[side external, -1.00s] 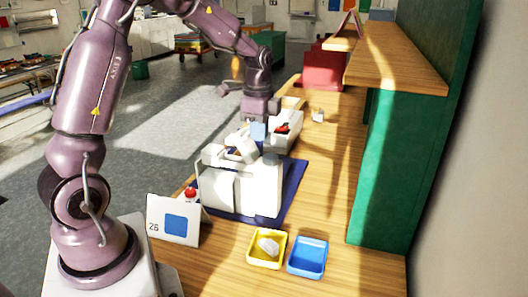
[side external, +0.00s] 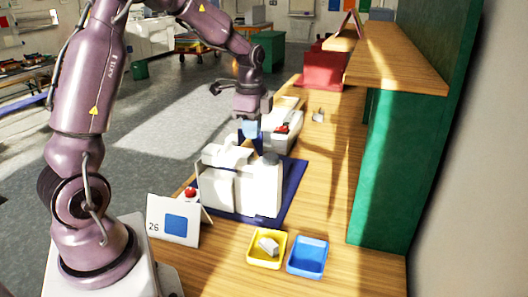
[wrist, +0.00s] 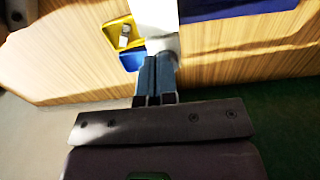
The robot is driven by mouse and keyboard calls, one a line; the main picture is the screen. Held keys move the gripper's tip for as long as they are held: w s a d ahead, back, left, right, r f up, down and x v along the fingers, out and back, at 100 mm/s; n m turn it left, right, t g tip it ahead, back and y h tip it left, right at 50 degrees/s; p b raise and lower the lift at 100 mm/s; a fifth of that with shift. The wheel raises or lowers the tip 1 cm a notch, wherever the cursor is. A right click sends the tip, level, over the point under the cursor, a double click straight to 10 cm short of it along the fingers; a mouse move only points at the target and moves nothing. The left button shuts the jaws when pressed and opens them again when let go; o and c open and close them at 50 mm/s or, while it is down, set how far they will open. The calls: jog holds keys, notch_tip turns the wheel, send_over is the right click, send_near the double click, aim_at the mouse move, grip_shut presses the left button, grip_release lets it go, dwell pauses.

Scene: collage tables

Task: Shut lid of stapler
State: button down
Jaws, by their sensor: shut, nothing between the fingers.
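A white blocky device (side external: 240,185) stands on a dark blue mat (side external: 293,185); I take it for the stapler, but its shape does not make that certain. Its top has a raised white part (side external: 228,152) at the left and a grey round cap (side external: 270,158) at the right. I cannot tell how far any lid is open. My gripper (side external: 250,130) is shut and empty, above and behind the device. In the wrist view the shut fingers (wrist: 156,78) overlap a white surface (wrist: 160,15), probably the device; contact is unclear.
A yellow tray (side external: 252,258) with a pale block and a blue tray (side external: 307,256) stand in front. A card marked 26 (side external: 158,212) is at front left. A white container with red contents (side external: 283,130) stands behind. A green-sided shelf (side external: 395,170) bounds the right.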

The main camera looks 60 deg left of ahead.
jog(key=shift+r, duration=2.55)
jog(key=s+d+r+n+t, duration=0.2)
jog(key=s+d+r+n, duration=0.1)
jog(key=s+d, duration=0.5)
jog(key=s+d+r+n+t, duration=0.3)
jog(key=s+d+n, duration=0.3)
jog(key=d, duration=0.4)
jog(key=shift+s+t, duration=0.3)
jog(key=shift+s, duration=0.6)
jog(key=shift+d, duration=0.1)
